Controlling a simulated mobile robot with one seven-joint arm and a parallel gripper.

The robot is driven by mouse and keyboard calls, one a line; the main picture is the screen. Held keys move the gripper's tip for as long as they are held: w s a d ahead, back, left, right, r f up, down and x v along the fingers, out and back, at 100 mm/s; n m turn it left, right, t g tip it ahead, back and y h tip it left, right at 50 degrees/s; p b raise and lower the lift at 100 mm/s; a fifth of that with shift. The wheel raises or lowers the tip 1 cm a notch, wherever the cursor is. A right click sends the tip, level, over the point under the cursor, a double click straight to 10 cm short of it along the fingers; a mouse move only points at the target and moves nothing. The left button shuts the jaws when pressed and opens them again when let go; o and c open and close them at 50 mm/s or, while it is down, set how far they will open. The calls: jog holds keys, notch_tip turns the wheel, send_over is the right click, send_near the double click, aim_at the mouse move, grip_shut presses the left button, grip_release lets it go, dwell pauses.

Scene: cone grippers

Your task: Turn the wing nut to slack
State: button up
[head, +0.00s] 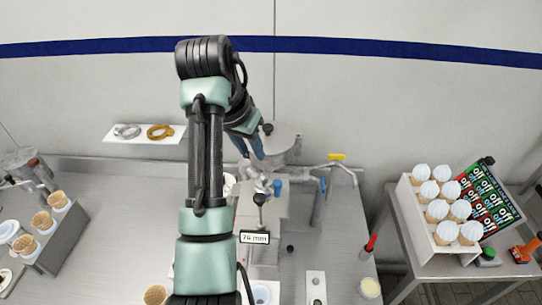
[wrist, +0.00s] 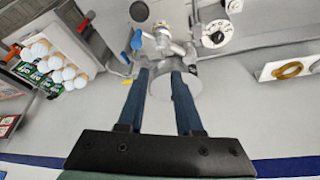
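My gripper (head: 253,153) reaches over the grey metal machine at the bench's middle. In the wrist view the two blue fingers of my gripper (wrist: 161,74) are apart with nothing held between them. Just past the fingertips is a shiny metal fitting (wrist: 166,40) with projecting lobes; I cannot tell for sure whether this is the wing nut. Behind the fingers is a round grey metal drum (wrist: 184,100), which also shows in the head view (head: 283,138). A blue knob (wrist: 137,40) sits beside the fitting; it shows in the head view too (head: 277,187).
A pipe with a yellow handle (head: 336,157) stands right of the machine. A white shelf (head: 140,140) holds two rings on the wall. At right, a rack of white-topped cones (head: 441,200) stands on a side table. A cone holder (head: 52,240) is at left.

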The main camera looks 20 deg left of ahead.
aim_at(263, 177)
jog(key=p+x, duration=0.4)
jog(key=x, duration=0.9)
jog(key=shift+s, duration=0.15)
grip_shut()
